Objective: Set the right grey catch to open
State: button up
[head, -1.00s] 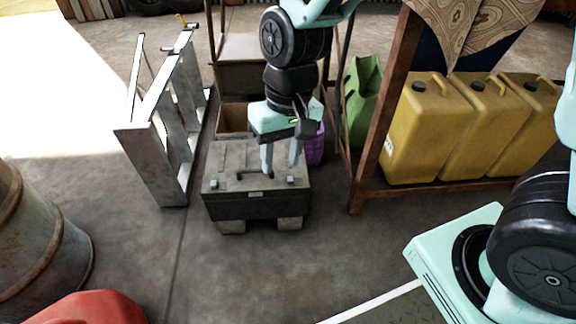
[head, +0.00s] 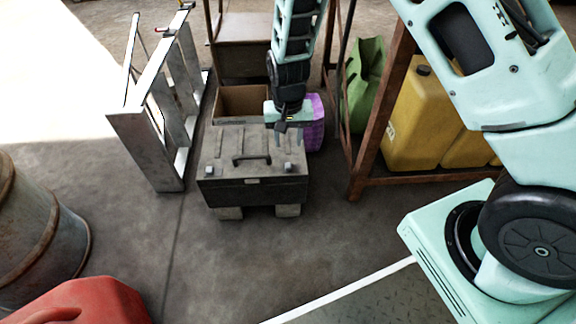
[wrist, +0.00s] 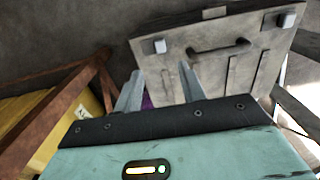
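A dark grey box (head: 252,190) stands on low blocks, with a handle (head: 252,159) on its lid. The right grey catch (head: 288,168) is a small pale block near the lid's front right corner; its twin, the left catch (head: 214,171), is at the front left. In the wrist view the box is upside down, so the right catch (wrist: 160,46) shows left of the handle. I cannot tell the catches' settings. My gripper (head: 281,129) is over the lid's rear right part, apart from the catch. In the wrist view its fingers (wrist: 159,72) are spread with nothing between them.
A metal stepladder (head: 150,150) stands left of the box. An open carton (head: 241,103) and a purple basket (head: 315,128) are behind it. A rack (head: 362,150) with yellow cans (head: 420,115) is at right. Floor in front is clear.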

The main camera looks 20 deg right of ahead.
aim_at(288, 165)
notch_tip(288, 165, down, 10)
jog(key=b, duration=0.4)
jog(key=shift+r, duration=0.2)
grip_shut()
